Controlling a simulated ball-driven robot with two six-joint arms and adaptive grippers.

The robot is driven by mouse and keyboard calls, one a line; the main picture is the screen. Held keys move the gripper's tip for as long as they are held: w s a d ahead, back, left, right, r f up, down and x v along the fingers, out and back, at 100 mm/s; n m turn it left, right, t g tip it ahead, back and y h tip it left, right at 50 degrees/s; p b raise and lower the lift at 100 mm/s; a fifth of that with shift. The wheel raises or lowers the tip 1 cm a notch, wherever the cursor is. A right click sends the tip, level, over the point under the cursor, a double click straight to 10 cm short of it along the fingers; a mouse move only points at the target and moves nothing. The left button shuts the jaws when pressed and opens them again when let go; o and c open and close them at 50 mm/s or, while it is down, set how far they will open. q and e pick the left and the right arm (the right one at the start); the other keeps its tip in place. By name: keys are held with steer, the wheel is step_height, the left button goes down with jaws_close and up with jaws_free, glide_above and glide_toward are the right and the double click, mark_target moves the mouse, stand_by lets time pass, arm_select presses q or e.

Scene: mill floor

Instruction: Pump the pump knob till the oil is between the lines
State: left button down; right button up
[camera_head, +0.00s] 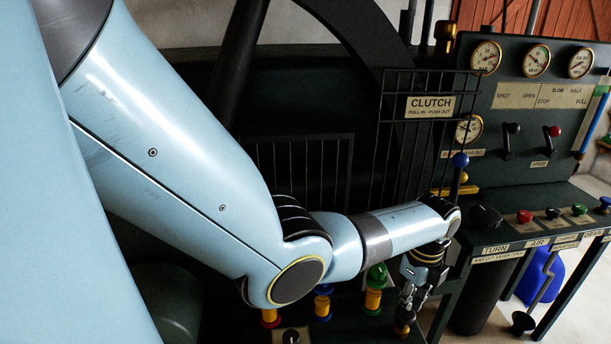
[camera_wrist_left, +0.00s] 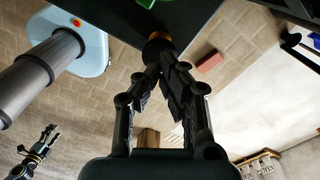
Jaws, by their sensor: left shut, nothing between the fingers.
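My left gripper (camera_head: 406,302) points down over the front panel, its fingers shut with nothing between them. Its fingertips (camera_wrist_left: 160,66) are at a dark round knob with an orange part (camera_wrist_left: 158,43), touching it or just above it. This knob also shows under the gripper in the head view (camera_head: 403,319); I cannot tell for sure that it is the pump knob. A tall narrow gauge with blue and green parts (camera_head: 591,122) stands at the right edge; its lines and any oil level are too small to read. My right gripper (camera_wrist_left: 42,148) shows small in the left wrist view.
Green-topped (camera_head: 376,276) and blue-topped (camera_head: 323,302) knobs stand left of the gripper. A barred guard with a CLUTCH sign (camera_head: 430,106) rises behind. Dials (camera_head: 536,60) and levers fill the back panel. Coloured buttons (camera_head: 552,213) line the right ledge.

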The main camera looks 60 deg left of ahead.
mark_target(406, 312)
arm_select(q)
steer(key=shift+f, duration=0.15)
stand_by(0.3)
steer(key=shift+f+b, duration=1.9)
steer(key=shift+f, duration=0.3)
steer(key=shift+r, duration=0.1)
step_height(406, 312, up, 4)
steer(key=p, duration=0.5)
steer(key=shift+r, duration=0.25)
steer(key=shift+f, duration=0.1)
